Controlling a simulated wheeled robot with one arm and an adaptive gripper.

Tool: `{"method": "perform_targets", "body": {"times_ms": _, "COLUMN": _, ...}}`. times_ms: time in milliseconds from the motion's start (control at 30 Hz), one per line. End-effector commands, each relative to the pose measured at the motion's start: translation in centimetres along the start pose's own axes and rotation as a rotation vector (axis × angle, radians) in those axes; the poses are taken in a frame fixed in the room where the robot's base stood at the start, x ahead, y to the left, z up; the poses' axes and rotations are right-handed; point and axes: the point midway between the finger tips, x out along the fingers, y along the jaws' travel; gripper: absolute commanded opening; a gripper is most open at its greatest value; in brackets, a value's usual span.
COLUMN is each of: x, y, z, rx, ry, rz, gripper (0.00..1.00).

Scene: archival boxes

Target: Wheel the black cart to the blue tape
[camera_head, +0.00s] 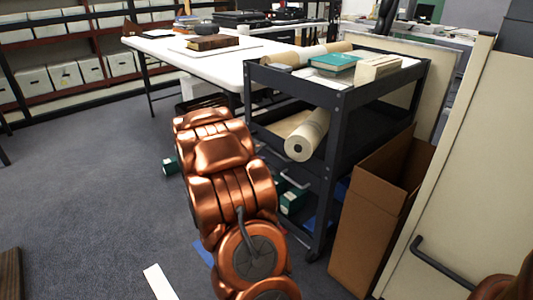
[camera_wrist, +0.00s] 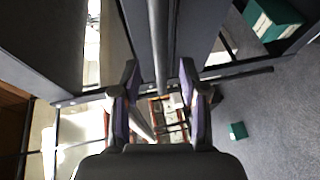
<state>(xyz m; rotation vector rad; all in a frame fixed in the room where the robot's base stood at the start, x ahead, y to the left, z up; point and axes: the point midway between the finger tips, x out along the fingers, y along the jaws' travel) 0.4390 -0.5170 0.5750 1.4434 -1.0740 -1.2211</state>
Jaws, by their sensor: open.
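The black cart (camera_head: 342,100) stands right of centre in the head view, with books and rolls on its shelves. In the wrist view, dark cart-like frame parts (camera_wrist: 235,71) surround my gripper (camera_wrist: 160,82). My gripper is open, with one finger on each side of a dark bar (camera_wrist: 158,35) that looks like the cart's handle. I cannot tell whether the fingers touch it. In the head view my copper arm hides my gripper. A small blue patch (camera_head: 204,252), perhaps the blue tape, shows on the floor beside my arm, partly hidden.
A cardboard box (camera_head: 370,225) stands against the cart's right side, near a beige cabinet (camera_head: 460,170). A white table (camera_head: 215,62) is behind the cart. A small green box (camera_head: 170,166) and a white strip (camera_head: 162,282) lie on the floor. Carpet at left is mostly clear.

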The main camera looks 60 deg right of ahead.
Motion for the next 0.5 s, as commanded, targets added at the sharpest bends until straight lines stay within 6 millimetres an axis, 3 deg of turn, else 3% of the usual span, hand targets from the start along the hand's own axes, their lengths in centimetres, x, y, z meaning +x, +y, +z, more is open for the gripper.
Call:
{"method": "perform_targets", "body": {"times_ms": 200, "x": 3.4, "y": -0.3, "z": 0.1, "rx": 0.002, "ry": -0.001, "rz": 0.000, "gripper": 0.43}}
{"method": "perform_targets", "body": {"times_ms": 500, "x": 5.5, "y": -0.2, "z": -0.1, "rx": 0.001, "ry": 0.002, "rz": -0.003, "gripper": 0.43}}
